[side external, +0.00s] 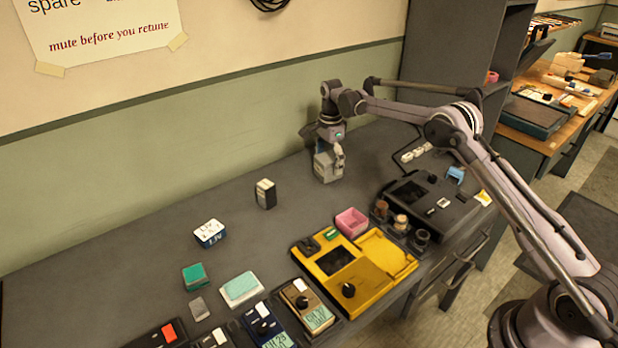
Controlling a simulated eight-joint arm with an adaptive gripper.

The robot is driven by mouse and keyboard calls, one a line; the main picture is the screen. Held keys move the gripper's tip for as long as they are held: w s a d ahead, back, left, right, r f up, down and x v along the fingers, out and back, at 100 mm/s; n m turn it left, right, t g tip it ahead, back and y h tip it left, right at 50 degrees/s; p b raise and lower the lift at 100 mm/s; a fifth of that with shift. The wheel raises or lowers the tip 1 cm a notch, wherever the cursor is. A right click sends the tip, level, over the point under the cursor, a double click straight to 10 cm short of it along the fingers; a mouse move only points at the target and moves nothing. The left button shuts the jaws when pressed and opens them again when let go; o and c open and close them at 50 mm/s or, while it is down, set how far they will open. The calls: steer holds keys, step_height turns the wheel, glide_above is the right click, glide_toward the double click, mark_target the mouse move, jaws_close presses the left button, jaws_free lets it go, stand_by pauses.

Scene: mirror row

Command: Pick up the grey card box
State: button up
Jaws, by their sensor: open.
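A grey box (323,170), which looks like the grey card box, stands upright on the dark bench near the wall. My gripper (330,149) points down right over it, with its fingers at the box's upper part. My gripper is open. One finger shows at the box's right side; the other is hard to make out. I cannot tell whether the fingers touch the box.
A small black and white box (265,194) stands to the left, and a white battery-like block (209,233) lies further left. A yellow device (340,270), a pink tray (351,222) and a black device (430,205) are nearer the front.

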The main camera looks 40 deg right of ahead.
steer(key=shift+f, duration=0.8)
steer(key=shift+c, duration=0.3)
steer(key=c, duration=1.3)
steer(key=shift+o, duration=0.2)
steer(key=shift+r, duration=0.1)
